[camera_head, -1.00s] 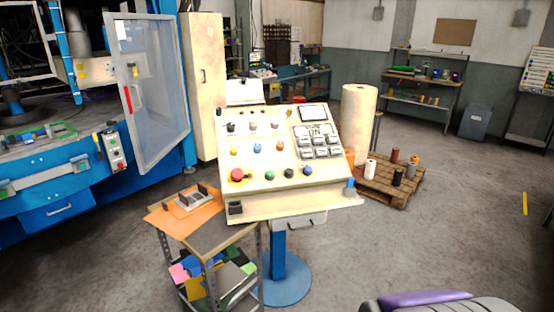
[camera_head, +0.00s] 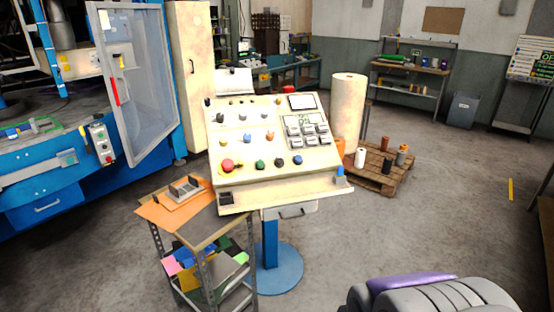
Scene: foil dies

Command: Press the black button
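The control panel (camera_head: 250,178) is a cream sloped console on a blue post, in the middle of the view. The black button (camera_head: 279,162) sits in its bottom row, between a green button (camera_head: 260,164) and a blue button (camera_head: 297,160). A large red button (camera_head: 227,166) is at the left end of that row. Part of my arm, grey with a purple top, shows at the bottom right, well apart from the panel. My gripper's fingers cannot be made out.
A small cart (camera_head: 205,232) with an orange sheet stands close at the panel's front left. A pallet (camera_head: 372,181) with spools stands behind right. A blue machine with an open clear door (camera_head: 140,85) is at the left. The floor (camera_head: 450,200) at right is open.

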